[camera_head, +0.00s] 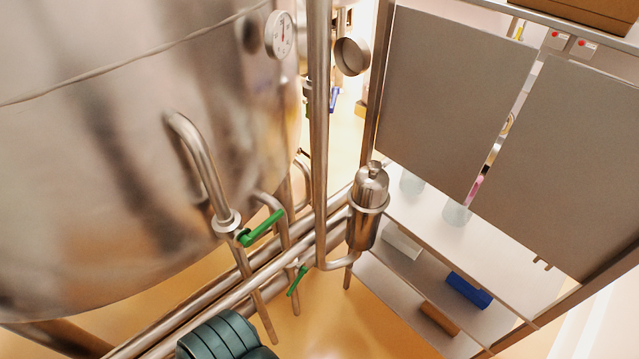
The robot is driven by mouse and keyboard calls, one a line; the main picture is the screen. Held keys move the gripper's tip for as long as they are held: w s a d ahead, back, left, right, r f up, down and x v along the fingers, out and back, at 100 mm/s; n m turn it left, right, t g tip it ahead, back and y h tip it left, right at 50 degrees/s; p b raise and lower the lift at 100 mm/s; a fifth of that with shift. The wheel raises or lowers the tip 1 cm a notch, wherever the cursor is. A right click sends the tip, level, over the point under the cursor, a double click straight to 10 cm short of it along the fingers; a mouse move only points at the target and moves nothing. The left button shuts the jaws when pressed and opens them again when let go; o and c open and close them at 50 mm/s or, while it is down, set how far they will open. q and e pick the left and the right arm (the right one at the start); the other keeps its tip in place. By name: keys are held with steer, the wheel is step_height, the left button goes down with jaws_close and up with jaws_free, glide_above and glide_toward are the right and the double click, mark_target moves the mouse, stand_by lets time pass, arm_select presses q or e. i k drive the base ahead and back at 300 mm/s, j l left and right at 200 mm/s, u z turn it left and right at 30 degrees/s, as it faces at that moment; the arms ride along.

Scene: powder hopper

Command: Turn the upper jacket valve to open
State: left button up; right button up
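A green lever handle (262,229) sits on the upper valve, just below the bent steel pipe (200,165) that leaves the big tank. The lever slants up to the right, crosswise to its pipe. A second, smaller green lever (297,281) sits lower and to the right on another thin pipe, and it also slants up to the right. Which way counts as open cannot be read from the levers. Neither of my grippers is in view, and nothing touches either lever.
The large steel tank (90,190) fills the left, with a round dial gauge (280,34). A vertical pipe (318,130) and a steel canister (368,205) stand right of the levers. Diagonal pipes and a dark teal ribbed body (222,337) lie below. A shelf unit (450,90) stands right.

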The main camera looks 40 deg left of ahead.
mark_target(246, 241)
steer(key=u, duration=0.45)
steer(key=j+u, duration=0.15)
steer(key=u, duration=0.8)
steer(key=j+u, duration=0.1)
steer(key=u, duration=0.35)
steer(key=i+l, duration=0.05)
